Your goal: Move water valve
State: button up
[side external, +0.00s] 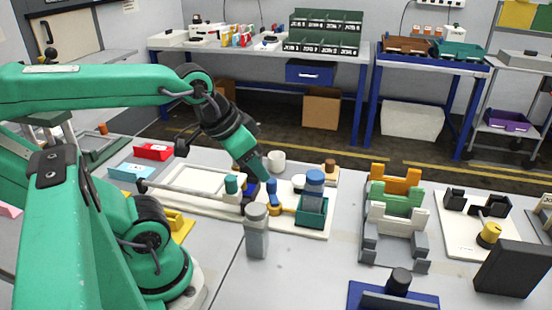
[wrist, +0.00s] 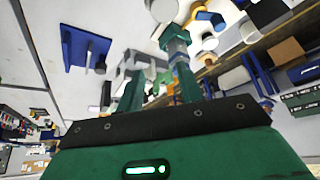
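A small fitting with a blue upright part and a yellow-orange base, which looks like the water valve (side external: 273,197), stands on the pale board (side external: 180,205) in the side view. My gripper (side external: 265,178) is angled down just above and behind it; contact cannot be told. In the wrist view my gripper (wrist: 158,80) has its two green fingers spread, with nothing held between them. A blue and orange part (wrist: 207,20), probably the valve, shows beyond the right finger.
A grey bottle (side external: 256,236) stands in front of the valve. A white mug (side external: 276,161) is behind it. A rack with orange, green and white slots (side external: 397,205) stands to the right, with a dark block (side external: 510,268) beyond. The table between board and rack is clear.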

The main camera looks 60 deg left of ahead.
jog(key=o, duration=0.3)
jog(key=n+g, duration=0.5)
jog(key=n, duration=1.1)
send_over(272, 180)
jog(key=f, duration=1.1)
jog(key=shift+s+d, duration=0.15)
jog(key=shift+d, duration=0.05)
jog(key=shift+a+f+n+g, duration=0.25)
jog(key=shift+n+g, duration=0.05)
jog(key=shift+f, duration=0.1)
jog(key=shift+f, duration=3.8)
